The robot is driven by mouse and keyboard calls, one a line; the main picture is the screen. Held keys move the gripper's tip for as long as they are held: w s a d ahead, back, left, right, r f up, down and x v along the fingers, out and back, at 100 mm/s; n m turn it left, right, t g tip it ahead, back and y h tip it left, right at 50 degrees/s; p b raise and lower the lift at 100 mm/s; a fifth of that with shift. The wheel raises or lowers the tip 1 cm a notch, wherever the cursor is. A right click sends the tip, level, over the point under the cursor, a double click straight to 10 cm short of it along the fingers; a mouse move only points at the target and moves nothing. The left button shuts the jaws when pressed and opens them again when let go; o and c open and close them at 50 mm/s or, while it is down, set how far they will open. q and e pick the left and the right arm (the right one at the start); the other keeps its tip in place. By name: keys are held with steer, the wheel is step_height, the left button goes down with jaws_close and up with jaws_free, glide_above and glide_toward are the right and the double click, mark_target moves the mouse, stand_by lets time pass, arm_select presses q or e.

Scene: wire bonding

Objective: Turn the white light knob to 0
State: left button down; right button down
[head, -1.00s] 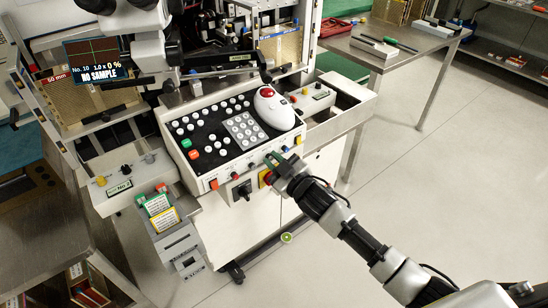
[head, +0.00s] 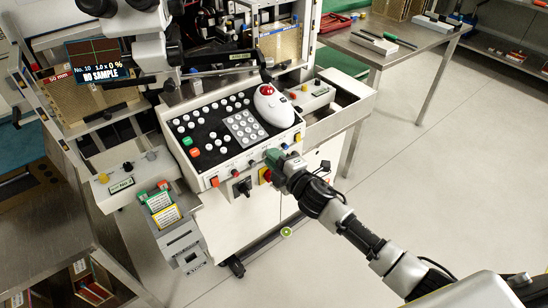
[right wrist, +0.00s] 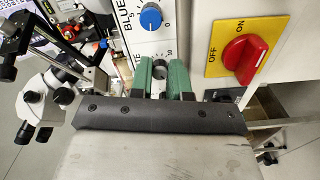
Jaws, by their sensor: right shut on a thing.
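In the head view my right gripper (head: 273,157) is at the right end of the console's front panel and hides the knob. My left gripper is not in view.
A blue knob (right wrist: 151,17) marked BLUE is beside the gripped one. A red ON/OFF switch (right wrist: 244,55) on a yellow plate is to the right. The console (head: 205,140) carries buttons and a white mouse-shaped device (head: 272,107). The floor at right is clear.

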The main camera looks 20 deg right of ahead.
steer(key=shift+n, duration=1.2)
steer(key=c, duration=1.1)
jaws_free()
steer(key=shift+a, duration=0.1)
steer(key=v, duration=1.1)
steer(key=shift+b, duration=0.4)
steer(key=shift+w, duration=0.1)
